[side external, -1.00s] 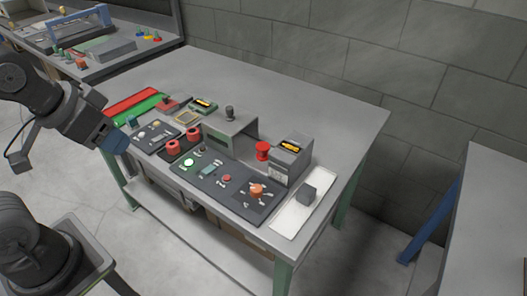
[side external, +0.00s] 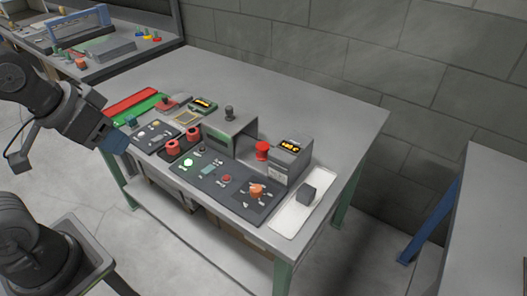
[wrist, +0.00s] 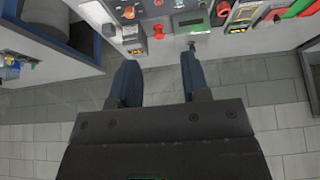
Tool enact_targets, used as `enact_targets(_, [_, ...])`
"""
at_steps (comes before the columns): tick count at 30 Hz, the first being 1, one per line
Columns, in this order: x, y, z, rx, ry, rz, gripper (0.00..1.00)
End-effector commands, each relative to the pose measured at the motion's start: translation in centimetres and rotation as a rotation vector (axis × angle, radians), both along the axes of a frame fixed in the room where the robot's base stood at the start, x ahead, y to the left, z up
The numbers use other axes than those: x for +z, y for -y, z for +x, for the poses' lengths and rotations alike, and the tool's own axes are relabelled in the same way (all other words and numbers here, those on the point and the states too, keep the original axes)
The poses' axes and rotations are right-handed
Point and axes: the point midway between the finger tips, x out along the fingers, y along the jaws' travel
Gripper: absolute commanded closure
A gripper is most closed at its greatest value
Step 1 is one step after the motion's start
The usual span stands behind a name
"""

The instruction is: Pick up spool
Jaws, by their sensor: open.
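A red spool (side external: 262,151) stands on the bench between the grey hood and a grey box with a lit display.
The grey hood (side external: 230,132) with a knob on top stands beside the red spool. The display box (side external: 290,160) stands close on its right. A dark panel (side external: 215,182) with small parts lies in front. A dark block (side external: 308,192) sits on a white plate. The bench's back is clear.

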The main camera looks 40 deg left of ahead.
Motion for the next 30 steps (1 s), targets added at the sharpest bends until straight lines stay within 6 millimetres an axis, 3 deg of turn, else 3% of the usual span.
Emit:
enact_targets(5, [0.0,0.0,0.0,0.0,0.0,0.0,0.56])
enact_targets(15, [0.0,0.0,0.0,0.0,0.0,0.0,0.24])
enact_targets(23, [0.1,0.0,0.2,0.001,-0.002,0.0,0.24])
enact_targets(26, [0.7,0.1,1.4,0.006,-0.016,-0.003,0.24])
enact_targets(30, [2.1,0.2,5.2,0.024,-0.06,-0.013,0.24])
